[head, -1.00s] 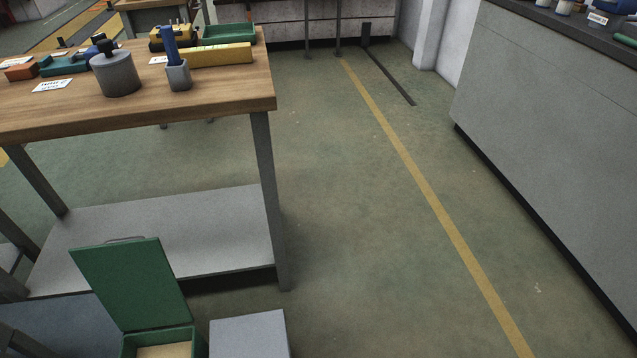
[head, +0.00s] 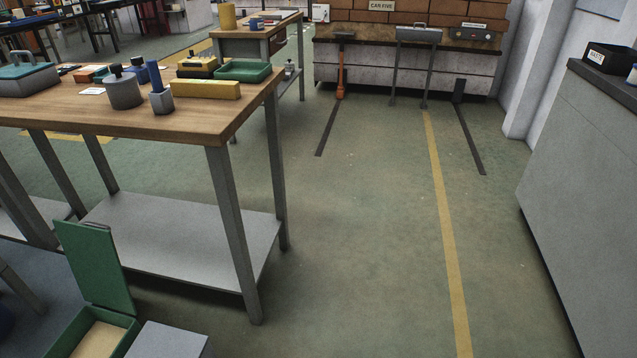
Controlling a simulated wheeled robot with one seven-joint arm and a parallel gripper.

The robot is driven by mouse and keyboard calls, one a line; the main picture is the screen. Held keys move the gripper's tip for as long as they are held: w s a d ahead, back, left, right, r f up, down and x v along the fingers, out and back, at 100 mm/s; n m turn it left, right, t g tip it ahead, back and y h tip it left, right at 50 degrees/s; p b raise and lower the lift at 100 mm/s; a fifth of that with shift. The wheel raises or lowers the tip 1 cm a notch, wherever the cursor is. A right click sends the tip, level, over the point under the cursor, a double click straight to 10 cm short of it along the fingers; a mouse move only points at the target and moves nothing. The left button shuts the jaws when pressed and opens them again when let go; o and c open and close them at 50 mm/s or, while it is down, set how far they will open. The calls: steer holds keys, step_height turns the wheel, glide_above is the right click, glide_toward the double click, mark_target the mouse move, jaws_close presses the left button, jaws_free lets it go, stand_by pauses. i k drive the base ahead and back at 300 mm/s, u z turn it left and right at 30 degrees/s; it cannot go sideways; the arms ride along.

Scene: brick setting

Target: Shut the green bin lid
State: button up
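The green bin (head: 121,335) stands on the floor at the bottom left of the head view, in front of the workbench. Its green lid (head: 94,266) is raised and stands nearly upright at the bin's back, leaning slightly. Inside the bin is a pale tan surface. The lower part of the bin is cut off by the picture's edge. My gripper is not in view.
A grey box (head: 168,341) stands right beside the bin. The wooden workbench (head: 215,118) with several tools is behind them, its leg (head: 236,235) close by. A grey cabinet (head: 582,200) borders the right. The floor between is clear.

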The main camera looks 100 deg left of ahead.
mark_target(90, 249)
steer(key=u, duration=2.75)
steer(key=i, duration=3.7)
steer(key=u, duration=4.05)
